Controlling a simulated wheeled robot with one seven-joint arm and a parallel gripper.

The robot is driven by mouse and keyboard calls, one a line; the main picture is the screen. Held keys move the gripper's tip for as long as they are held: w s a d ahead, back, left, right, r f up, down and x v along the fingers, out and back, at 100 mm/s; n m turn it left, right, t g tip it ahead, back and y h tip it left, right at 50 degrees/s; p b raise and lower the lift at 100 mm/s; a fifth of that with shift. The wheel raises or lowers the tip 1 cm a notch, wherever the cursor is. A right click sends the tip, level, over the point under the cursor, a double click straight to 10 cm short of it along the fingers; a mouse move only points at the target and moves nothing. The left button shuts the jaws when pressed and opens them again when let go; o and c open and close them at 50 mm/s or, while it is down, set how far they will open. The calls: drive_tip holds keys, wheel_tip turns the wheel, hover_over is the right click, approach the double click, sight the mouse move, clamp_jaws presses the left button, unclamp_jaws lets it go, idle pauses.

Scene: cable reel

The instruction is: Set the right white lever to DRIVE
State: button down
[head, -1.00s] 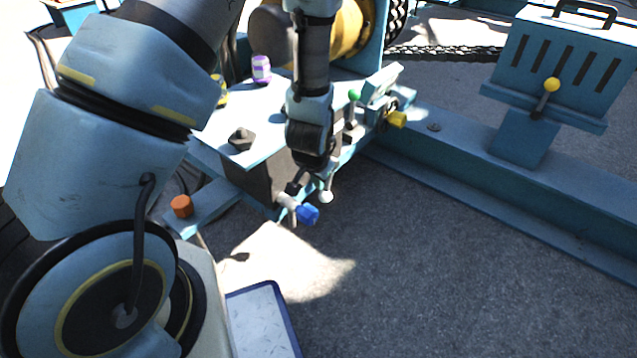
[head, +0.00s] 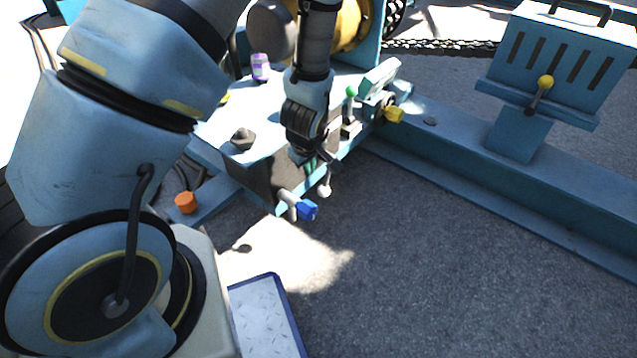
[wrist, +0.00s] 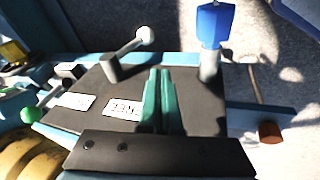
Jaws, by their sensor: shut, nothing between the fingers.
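The white lever with a round ball end (wrist: 145,36) projects from a dark pivot on the black panel in the wrist view. It also shows in the head view, where its white ball (head: 324,191) hangs at the panel's front, right of the blue handle. My gripper (wrist: 160,72) is shut and empty, its teal fingers over the panel, between the lever and the blue handle and apart from both in the picture. In the head view my gripper (head: 311,167) is at the panel, partly hidden by my wrist. Two white labels (wrist: 123,108) lie on the panel; their text is unreadable.
A blue handle (wrist: 213,25) on a pale post stands close to my fingers. A green knob (head: 351,92) and a yellow handle (head: 394,115) are further right. An orange knob (head: 186,203) sits at left. Open floor lies in front.

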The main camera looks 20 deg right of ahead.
idle(0.4)
drive_tip(key=b, duration=0.4)
approach(319, 190)
drive_tip(key=a+x, duration=0.1)
drive_tip(key=x, duration=0.4)
drive_tip(key=shift+w+d+f, duration=0.1)
drive_tip(key=shift+d+f, duration=0.4)
drive_tip(key=shift+d, duration=0.05)
